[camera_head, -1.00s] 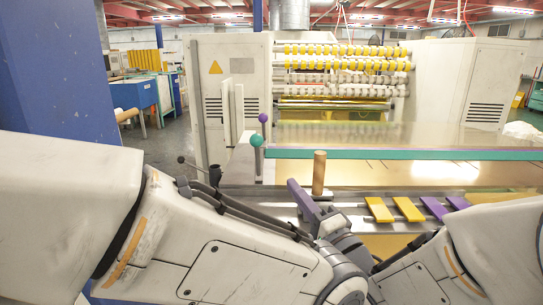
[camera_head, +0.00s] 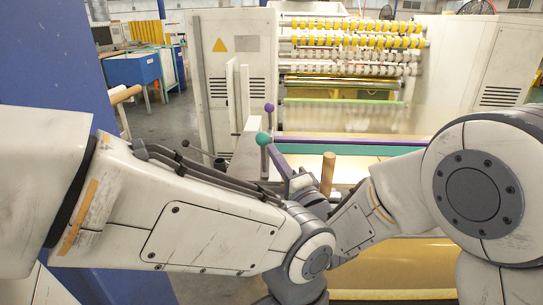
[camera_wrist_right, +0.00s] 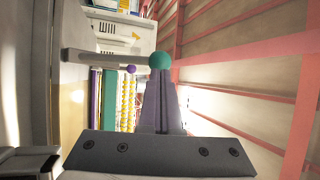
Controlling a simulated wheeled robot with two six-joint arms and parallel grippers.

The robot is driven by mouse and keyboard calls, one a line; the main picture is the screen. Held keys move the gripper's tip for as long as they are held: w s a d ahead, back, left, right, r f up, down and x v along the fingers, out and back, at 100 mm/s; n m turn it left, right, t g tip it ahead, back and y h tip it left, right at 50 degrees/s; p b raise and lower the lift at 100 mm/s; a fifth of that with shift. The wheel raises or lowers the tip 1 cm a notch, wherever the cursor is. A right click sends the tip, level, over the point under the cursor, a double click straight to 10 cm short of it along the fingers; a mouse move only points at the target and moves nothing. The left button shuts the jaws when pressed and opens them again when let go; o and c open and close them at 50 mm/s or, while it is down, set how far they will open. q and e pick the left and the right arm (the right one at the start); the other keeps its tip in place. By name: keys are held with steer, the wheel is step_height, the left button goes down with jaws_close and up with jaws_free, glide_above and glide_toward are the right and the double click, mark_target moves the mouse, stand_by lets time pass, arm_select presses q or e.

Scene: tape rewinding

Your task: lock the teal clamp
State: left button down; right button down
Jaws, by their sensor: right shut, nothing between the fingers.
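The teal clamp's lever stands upright with a teal ball (camera_head: 263,138) on top. The ball also shows in the right wrist view (camera_wrist_right: 160,60), its grey rod running left. A long teal bar (camera_head: 350,150) lies across the table to its right. My right gripper (camera_head: 273,152) has purple fingers, shut and empty, with the tips at the ball, just below and right of it in the head view. Whether they touch it, I cannot tell. My left arm (camera_head: 210,220) crosses the foreground; its gripper is not in view.
A second lever with a purple ball (camera_head: 269,107) stands just behind, with a purple bar (camera_head: 400,141) beyond the teal one. A brown cylinder (camera_head: 327,172) stands right of my right gripper. The machine with yellow rolls (camera_head: 355,42) is at the back.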

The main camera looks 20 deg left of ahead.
steer(key=shift+w+a+r, duration=0.2)
steer(key=shift+w+a, duration=0.2)
steer(key=shift+w, duration=0.05)
arm_select(q)
steer(key=shift+w+a+r, duration=0.15)
steer(key=shift+w+r, duration=0.15)
steer(key=shift+r, duration=0.05)
arm_select(e)
steer(key=shift+a, duration=0.1)
steer(key=shift+a, duration=0.1)
